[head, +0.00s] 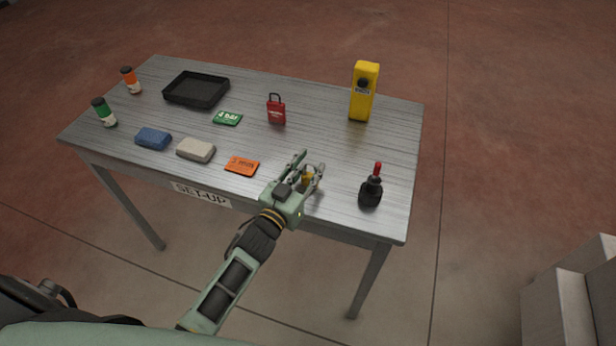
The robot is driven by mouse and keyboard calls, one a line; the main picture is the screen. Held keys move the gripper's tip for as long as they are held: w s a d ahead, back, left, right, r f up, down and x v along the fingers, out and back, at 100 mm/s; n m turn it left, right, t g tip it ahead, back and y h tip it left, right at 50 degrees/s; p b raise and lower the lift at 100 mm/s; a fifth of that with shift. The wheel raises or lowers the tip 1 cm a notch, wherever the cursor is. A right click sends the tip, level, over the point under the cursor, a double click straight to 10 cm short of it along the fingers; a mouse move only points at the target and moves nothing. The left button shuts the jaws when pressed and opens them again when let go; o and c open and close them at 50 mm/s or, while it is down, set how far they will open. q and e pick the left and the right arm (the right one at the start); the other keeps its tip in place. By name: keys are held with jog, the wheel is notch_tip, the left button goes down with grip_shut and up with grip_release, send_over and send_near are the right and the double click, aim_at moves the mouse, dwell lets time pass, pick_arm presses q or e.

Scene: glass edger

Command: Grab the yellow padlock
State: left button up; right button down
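The yellow padlock (307,177) is near the front edge of the table, right of the orange card. It is small and partly hidden by my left gripper. My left gripper (312,161) reaches over the front edge from below, with its fingers spread and one on each side of the padlock. The fingers look open, with no clear grip on it. My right gripper is not in view.
A black and red bottle-like thing (371,188) stands right of the gripper. A red padlock (276,110), a yellow device (364,92), an orange card (242,166), a green card (228,118) and a black tray (196,90) are on the table (330,120).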

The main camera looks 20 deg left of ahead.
pick_arm(q)
grip_shut()
jog(key=shift+r, duration=0.1)
